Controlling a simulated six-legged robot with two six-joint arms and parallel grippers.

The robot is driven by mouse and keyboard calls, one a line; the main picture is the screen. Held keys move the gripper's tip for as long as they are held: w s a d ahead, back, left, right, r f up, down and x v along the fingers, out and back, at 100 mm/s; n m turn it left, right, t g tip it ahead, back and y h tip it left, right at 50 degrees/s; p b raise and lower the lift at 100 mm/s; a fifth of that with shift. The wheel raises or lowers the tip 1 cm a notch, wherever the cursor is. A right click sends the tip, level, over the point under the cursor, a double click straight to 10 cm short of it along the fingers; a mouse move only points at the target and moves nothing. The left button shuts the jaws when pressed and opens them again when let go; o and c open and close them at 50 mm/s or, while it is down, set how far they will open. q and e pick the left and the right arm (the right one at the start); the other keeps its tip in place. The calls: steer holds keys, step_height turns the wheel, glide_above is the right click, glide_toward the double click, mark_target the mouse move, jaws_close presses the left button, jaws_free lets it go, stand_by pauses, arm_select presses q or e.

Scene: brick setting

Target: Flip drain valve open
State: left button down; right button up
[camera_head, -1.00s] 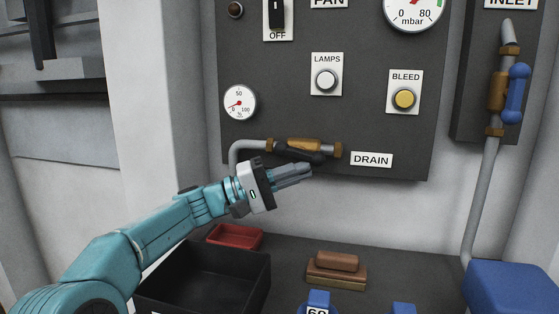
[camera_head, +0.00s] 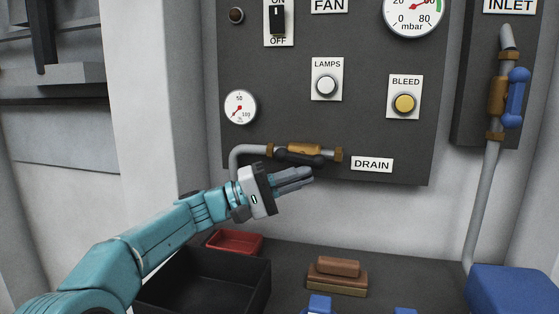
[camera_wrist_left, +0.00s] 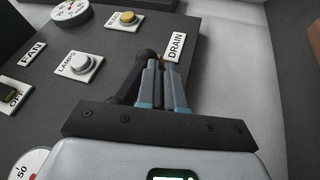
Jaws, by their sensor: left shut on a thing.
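The drain valve (camera_head: 304,148) is a brass body on a grey pipe low on the dark panel, left of the DRAIN label (camera_head: 372,164). Its black handle (camera_head: 300,158) lies roughly along the pipe, just below the brass body. My left gripper (camera_head: 310,175) is at the handle from below, its fingers close together and pointing right. In the left wrist view the black handle (camera_wrist_left: 128,82) runs beside the fingers (camera_wrist_left: 160,66), with its rounded end near the fingertips. The gripper is shut on the handle, though the contact itself is hard to see. My right gripper is not in view.
The panel also carries a small gauge (camera_head: 240,107), a LAMPS button (camera_head: 326,86) and a yellow BLEED button (camera_head: 404,103). A blue-handled inlet valve (camera_head: 516,98) is at right. Below are a black bin (camera_head: 258,282), a red tray (camera_head: 236,241) and a brown block (camera_head: 338,277).

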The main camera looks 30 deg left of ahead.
arm_select(q)
steer(key=shift+d+f, duration=0.15)
steer(key=shift+f, duration=0.05)
steer(key=v, duration=1.6)
steer(key=shift+a+r, duration=0.15)
steer(key=shift+a, duration=0.2)
